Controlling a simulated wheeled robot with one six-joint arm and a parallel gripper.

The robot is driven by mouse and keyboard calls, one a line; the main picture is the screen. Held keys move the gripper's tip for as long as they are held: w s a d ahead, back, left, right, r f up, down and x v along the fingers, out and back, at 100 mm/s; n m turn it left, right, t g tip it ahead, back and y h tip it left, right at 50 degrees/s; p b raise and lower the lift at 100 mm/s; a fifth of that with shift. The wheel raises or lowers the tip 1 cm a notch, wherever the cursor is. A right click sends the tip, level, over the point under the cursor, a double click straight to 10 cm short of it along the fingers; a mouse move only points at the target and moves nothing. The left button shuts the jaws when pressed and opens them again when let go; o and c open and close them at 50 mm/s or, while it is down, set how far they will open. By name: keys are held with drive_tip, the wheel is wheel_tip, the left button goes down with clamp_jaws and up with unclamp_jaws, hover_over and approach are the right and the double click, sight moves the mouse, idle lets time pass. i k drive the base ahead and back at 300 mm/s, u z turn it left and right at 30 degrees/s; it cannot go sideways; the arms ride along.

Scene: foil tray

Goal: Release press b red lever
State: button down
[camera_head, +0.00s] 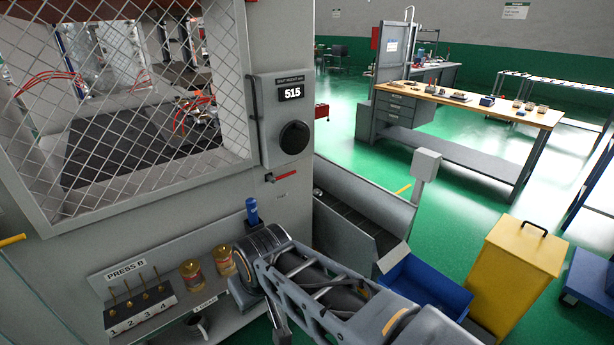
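The red lever (286,176) is on the front of the press (225,225), below the panel with the black knob. It is a short red bar, lying nearly level, with its right end slightly higher. The panel (284,85) above it has a display reading 515. My arm comes in from the bottom right, below the lever and apart from it. I cannot make out my gripper's fingers; they are hidden or outside the picture. A sign reading PRESS B (126,269) is at the lower left of the press.
A mesh guard window (140,110) fills the upper left. A shelf holds a numbered block (140,308), two amber jars (208,270) and a blue-topped item (252,210). A grey chute (375,215), blue bin (425,285) and yellow box (515,265) stand at right.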

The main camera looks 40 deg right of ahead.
sight(271, 179)
drive_tip(key=z, duration=1.7)
drive_tip(key=i, duration=1.05)
drive_tip(key=u, duration=1.95)
